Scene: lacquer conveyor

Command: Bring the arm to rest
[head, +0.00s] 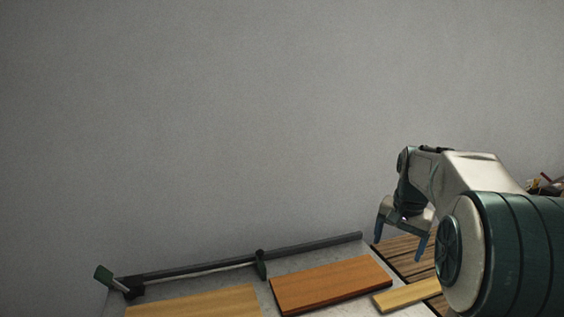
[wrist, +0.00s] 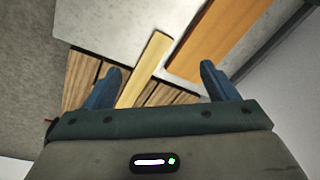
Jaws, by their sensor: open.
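My arm bends over the right side of the head view. My gripper (head: 400,244) hangs from it with blue fingers spread apart, above the wooden slatted surface at the right end of the grey bench. In the wrist view my gripper (wrist: 160,78) is open with nothing between its fingers. A narrow pale wooden strip (wrist: 150,60) lies below and beyond the fingertips. The same strip shows at the lower right of the head view (head: 408,294), partly hidden by my arm.
An orange-brown board (head: 330,284) and a lighter board (head: 195,303) lie on the grey bench (head: 263,299). A dark rail (head: 240,256) runs along its back, with a green-handled clamp (head: 104,276) at the left. Small cluttered items (head: 545,185) stand at far right. A bare grey wall rises behind.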

